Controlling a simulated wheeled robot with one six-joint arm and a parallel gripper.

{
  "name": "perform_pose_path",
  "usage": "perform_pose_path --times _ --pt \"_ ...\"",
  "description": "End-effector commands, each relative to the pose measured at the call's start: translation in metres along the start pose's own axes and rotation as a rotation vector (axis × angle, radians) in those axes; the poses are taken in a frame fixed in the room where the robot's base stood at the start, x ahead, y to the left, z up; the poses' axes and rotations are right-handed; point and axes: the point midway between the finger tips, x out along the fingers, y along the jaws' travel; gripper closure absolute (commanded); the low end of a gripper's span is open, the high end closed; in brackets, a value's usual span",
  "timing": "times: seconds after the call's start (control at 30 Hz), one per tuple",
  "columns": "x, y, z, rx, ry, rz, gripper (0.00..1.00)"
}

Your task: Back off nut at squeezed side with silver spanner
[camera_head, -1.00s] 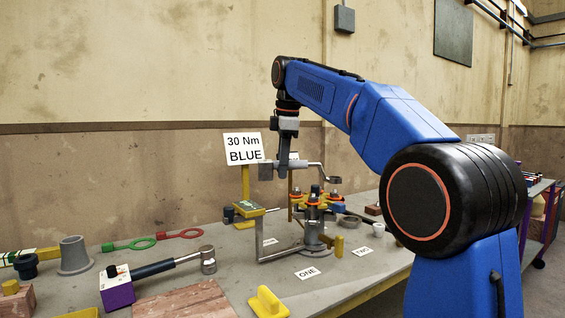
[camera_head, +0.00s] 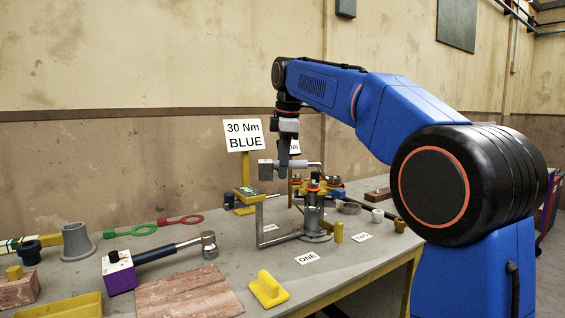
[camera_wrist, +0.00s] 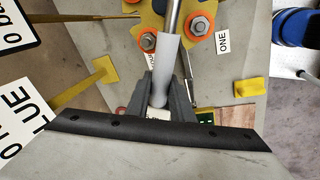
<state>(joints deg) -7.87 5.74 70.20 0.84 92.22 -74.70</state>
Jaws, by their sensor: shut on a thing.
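My gripper (camera_head: 284,163) is shut on the grey handle of the silver spanner (camera_wrist: 168,70), which lies level with its bright shaft pointing right in the head view (camera_head: 308,164). The pipe joint (camera_head: 314,212) stands upright on the bench below, with a yellow flange (camera_wrist: 178,40) and orange washers. One nut (camera_wrist: 148,40) sits left of the spanner shaft in the wrist view and another nut (camera_wrist: 198,24) sits right of it. The spanner's working end is out of the wrist view and unclear among the flange parts in the head view. Which side is squeezed is unclear.
A "30 Nm BLUE" sign (camera_head: 243,135) stands behind left of the joint.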

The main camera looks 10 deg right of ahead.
Motion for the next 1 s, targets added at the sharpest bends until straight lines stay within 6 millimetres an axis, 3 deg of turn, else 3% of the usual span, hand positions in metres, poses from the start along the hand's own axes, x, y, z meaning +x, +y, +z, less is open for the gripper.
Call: perform_pose_path --times 1.0 --pt "-0.008 -0.039 0.005 -0.248 0.049 -0.016 1.00"
